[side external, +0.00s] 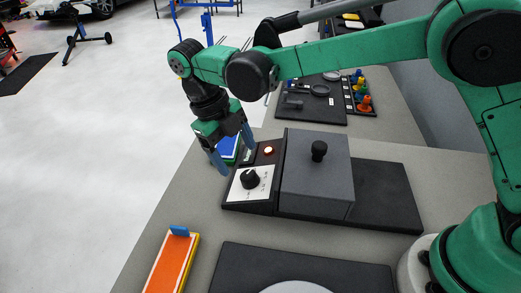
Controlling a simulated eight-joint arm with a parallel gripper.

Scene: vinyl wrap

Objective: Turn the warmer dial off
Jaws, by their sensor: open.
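The warmer (318,172) is a dark grey box with a black knob on its lid, standing on a black base on the table. Its black dial (250,179) sits on a white plate at the left front of the base. A small lamp (268,150) behind the dial glows orange. My gripper (234,157) points downward with its blue fingers apart and nothing visible between them. It is just behind and left of the dial in the picture and appears apart from it. The dial's exact setting is too small to read.
An orange slab (173,263) with a blue tab lies at the front left. A black mat (232,262) lies in front. A black tool board (325,113) and coloured pegs (363,98) are at the back.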

